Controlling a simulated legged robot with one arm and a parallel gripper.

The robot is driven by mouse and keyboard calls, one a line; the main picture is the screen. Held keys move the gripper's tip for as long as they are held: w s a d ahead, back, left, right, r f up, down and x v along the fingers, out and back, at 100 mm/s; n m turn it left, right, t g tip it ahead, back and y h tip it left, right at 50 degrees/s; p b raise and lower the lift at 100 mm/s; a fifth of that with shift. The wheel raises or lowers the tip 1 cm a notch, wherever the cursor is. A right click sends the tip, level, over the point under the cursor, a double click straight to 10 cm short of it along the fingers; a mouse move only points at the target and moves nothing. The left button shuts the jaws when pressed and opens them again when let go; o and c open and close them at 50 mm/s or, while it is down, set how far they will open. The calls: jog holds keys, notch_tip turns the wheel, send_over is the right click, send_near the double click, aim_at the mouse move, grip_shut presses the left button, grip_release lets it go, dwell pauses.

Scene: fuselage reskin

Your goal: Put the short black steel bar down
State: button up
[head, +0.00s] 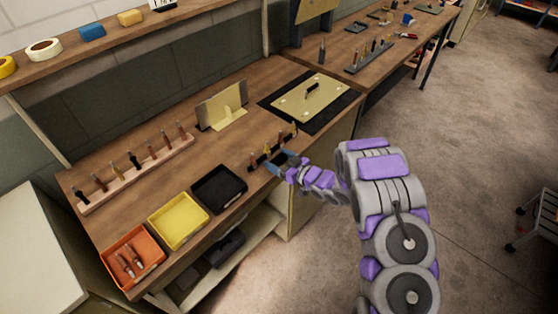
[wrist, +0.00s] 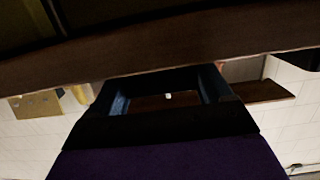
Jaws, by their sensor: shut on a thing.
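My gripper (head: 281,161) is at the front edge of the wooden bench, low over the top, beside a small dark rack (head: 262,160) holding several upright pieces. In the wrist view, my gripper (wrist: 163,92) has blue fingers, and a dark strip, seemingly the short black steel bar (wrist: 165,75), spans between the tips. In the head view I cannot make the bar out apart from the fingers and the rack. Whether it touches the bench is unclear.
A black tray (head: 198,203), yellow tray (head: 157,232) and orange tray (head: 110,262) line the bench front. A wooden tool rack (head: 150,165) and a brass-coloured bracket (head: 208,117) stand behind. A black mat (head: 340,112) carries a pale plate. Bare wood lies between rack and bracket.

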jog(key=o, duration=1)
jog(key=shift+a, duration=0.15)
jog(key=o, duration=0.3)
jog(key=shift+a+f, duration=0.15)
jog(key=shift+a, duration=0.35)
jog(key=shift+d, duration=0.3)
jog(key=p+v, duration=0.1)
jog(key=v, duration=0.5)
jog(key=p+v, duration=0.1)
jog(key=v, duration=0.5)
jog(key=shift+r, duration=0.2)
